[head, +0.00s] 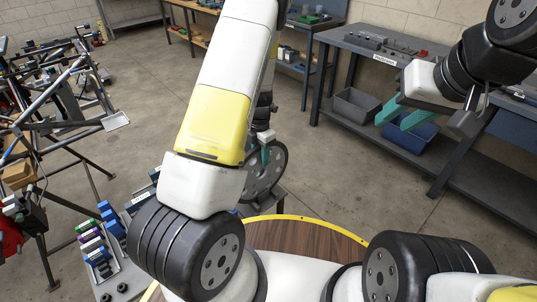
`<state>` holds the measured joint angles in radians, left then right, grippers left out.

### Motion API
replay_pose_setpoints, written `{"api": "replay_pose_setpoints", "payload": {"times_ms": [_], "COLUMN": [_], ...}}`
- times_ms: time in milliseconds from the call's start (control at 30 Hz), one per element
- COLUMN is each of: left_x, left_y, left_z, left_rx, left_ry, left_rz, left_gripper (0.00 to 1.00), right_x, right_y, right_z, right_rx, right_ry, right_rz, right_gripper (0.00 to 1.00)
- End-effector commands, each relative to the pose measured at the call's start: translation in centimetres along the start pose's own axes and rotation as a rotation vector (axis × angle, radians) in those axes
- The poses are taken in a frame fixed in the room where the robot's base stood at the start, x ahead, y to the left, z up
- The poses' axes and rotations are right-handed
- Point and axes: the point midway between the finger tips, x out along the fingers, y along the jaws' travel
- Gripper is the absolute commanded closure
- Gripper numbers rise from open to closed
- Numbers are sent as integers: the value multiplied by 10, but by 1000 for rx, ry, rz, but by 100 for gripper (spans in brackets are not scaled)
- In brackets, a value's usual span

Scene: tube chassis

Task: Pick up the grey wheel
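The grey wheel (262,182) has a dark rim and a disc with round holes. It stands upright just beyond my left arm, its left part hidden by the arm. My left gripper (266,154) is at the upper part of the wheel. One teal finger shows against the wheel, and the rest is behind my arm, so I cannot tell whether it grips the rim. My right gripper (405,113) is at the right, its two teal fingers apart with nothing between them, far from the wheel.
A rack of coloured parts (97,245) stands at the lower left. Tube frames on stands (62,100) fill the left side. A grey workbench (375,48) is at the right, with a grey bin (355,104) and a blue bin (412,138) on its lower shelf. The middle floor is clear.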

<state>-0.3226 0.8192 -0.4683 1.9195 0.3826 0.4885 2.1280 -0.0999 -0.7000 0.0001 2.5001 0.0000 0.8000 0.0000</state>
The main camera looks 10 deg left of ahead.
Motion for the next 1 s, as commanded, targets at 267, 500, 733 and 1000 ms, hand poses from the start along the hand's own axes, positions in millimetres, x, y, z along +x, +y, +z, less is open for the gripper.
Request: {"api": "replay_pose_setpoints", "payload": {"times_ms": [267, 500, 733, 1000], "left_x": [0, 0, -1, -1], "left_y": [0, 0, 0, 1], "left_z": [0, 0, 0, 0], "left_rx": [0, 0, 0, 0], "left_ry": [-1, -1, -1, -1], "left_rz": [1, 1, 1, 1], "left_gripper": [81, 100, 100, 100], "right_x": [0, 0, 0, 0], "right_y": [0, 0, 0, 0], "right_z": [0, 0, 0, 0], "right_rx": [0, 0, 0, 0], "right_ry": [0, 0, 0, 0], "right_rz": [0, 0, 0, 0], "right_gripper": [64, 64, 64, 64]}}
